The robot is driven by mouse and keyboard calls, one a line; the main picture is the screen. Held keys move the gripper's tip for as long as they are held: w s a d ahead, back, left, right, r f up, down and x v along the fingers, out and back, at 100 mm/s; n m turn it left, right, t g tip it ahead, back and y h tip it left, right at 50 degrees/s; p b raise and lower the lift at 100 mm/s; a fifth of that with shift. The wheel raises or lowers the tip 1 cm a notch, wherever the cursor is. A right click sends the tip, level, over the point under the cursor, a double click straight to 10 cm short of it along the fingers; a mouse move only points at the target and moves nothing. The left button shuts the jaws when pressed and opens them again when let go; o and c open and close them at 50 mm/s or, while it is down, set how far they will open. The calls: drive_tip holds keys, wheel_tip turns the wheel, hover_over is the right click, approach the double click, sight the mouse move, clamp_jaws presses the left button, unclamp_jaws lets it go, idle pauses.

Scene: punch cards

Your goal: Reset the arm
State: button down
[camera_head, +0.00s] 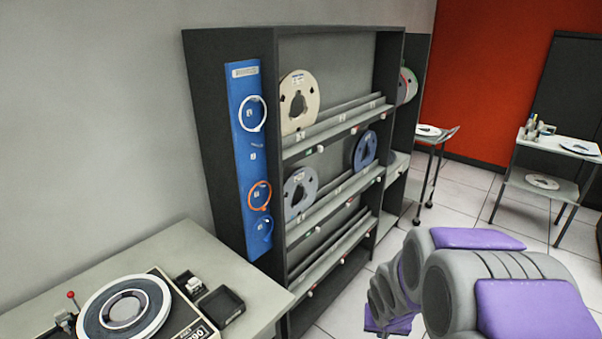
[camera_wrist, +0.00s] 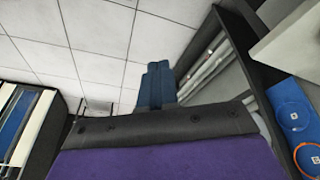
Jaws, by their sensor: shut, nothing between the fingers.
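My arm (camera_head: 480,285), grey with purple pads, reaches in from the lower right of the head view. Its gripper cannot be made out there. In the wrist view my gripper (camera_wrist: 157,84) shows as two dark blue fingers side by side past a grey and purple wrist part. The fingers are shut with nothing between them. They touch nothing that I can see.
A dark shelf unit (camera_head: 230,130) holds tape reels, with a blue panel (camera_head: 243,150) of rings on its side. A grey table (camera_head: 175,250) with a reel player (camera_head: 125,310) stands lower left. Tiled floor and carts (camera_head: 560,145) lie right.

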drive_tip(key=s+a+r+g, duration=0.1)
drive_tip(key=s+r, duration=0.3)
drive_tip(key=s, duration=0.5)
drive_tip(key=s+a+r+n+g, duration=0.1)
drive_tip(key=s+a+r+g, duration=0.1)
drive_tip(key=s, duration=0.8)
drive_tip(key=s+a+r+n+g+y, duration=0.1)
drive_tip(key=s+a+r, duration=0.3)
drive_tip(key=s, duration=0.5)
wheel_tip(320, 180, up, 2)
drive_tip(key=shift+s+r+g, duration=0.1)
drive_tip(key=shift+s+g, duration=0.25)
drive_tip(key=shift+g, duration=0.25)
